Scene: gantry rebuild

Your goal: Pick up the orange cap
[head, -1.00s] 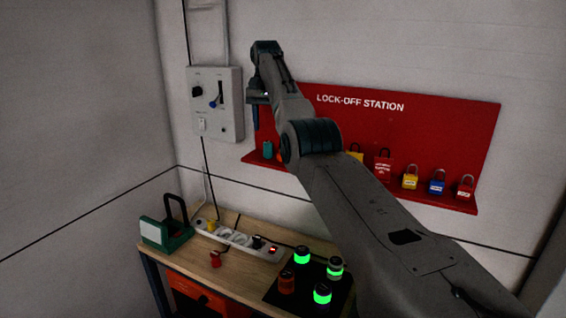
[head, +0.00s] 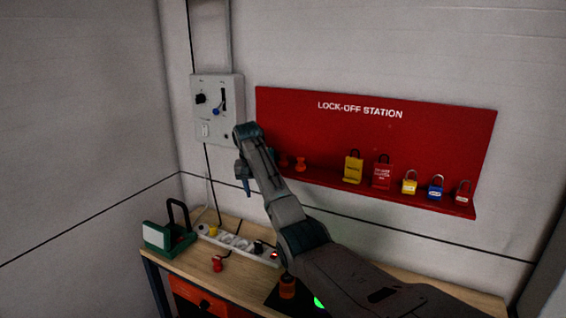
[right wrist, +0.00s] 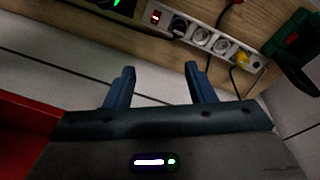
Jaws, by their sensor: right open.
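An orange cylinder with a dark top (head: 287,287) stands on the black mat at the table's front right, partly hidden by my right arm. Two small orange pieces, a left one (head: 284,160) and a right one (head: 300,163), sit on the red shelf. I cannot tell which of these is the orange cap. My right gripper (head: 246,184) is open and empty, pointing down in the air left of the shelf pieces and above the table's back. In the right wrist view its two blue fingers (right wrist: 160,72) are apart with nothing between them. My left gripper is not in view.
A green glow (head: 319,302) shows beside my arm. Several padlocks, one blue (head: 436,188), line the red shelf. A grey control box (head: 217,107) is on the wall.

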